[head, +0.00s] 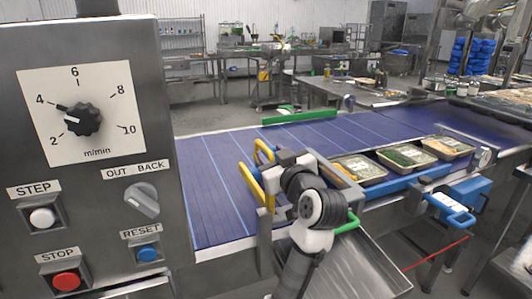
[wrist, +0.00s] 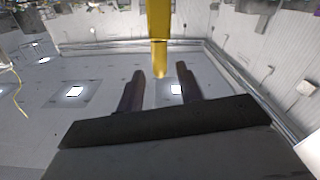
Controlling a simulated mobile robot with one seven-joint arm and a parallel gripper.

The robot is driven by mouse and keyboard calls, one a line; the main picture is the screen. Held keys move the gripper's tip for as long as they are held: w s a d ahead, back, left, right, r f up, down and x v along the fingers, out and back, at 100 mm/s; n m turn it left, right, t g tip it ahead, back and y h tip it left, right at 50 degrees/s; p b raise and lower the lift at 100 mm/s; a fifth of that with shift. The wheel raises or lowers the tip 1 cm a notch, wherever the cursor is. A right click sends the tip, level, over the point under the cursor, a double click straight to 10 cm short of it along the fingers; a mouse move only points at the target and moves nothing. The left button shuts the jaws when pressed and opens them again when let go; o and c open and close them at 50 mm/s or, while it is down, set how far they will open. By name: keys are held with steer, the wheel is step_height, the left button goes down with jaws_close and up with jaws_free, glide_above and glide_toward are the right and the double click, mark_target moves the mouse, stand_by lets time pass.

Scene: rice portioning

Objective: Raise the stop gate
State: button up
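A yellow looped bar frame (head: 245,187), which looks like the stop gate's handle, stands at the near side of the blue belt in the head view. My gripper (head: 277,162) is close against it on its right; its fingertips are hard to make out there. In the wrist view a yellow bar (wrist: 159,38) comes down from the top, its lower end in line with the gap between the fingers. My gripper (wrist: 160,87) is open there, with space on both sides of the bar. I cannot tell whether the bar is between the fingers or just beyond them.
Several filled food trays (head: 403,157) sit on the belt (head: 215,190) right of my arm. A control panel (head: 85,150) fills the left. A green handle (head: 348,223) and a metal chute (head: 365,270) are close to my arm. A green bar (head: 300,115) lies along the far belt edge.

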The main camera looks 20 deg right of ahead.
steer(key=s+b, duration=0.1)
steer(key=s, duration=0.7)
steer(key=shift+s+d, duration=0.15)
steer(key=shift+s, duration=0.1)
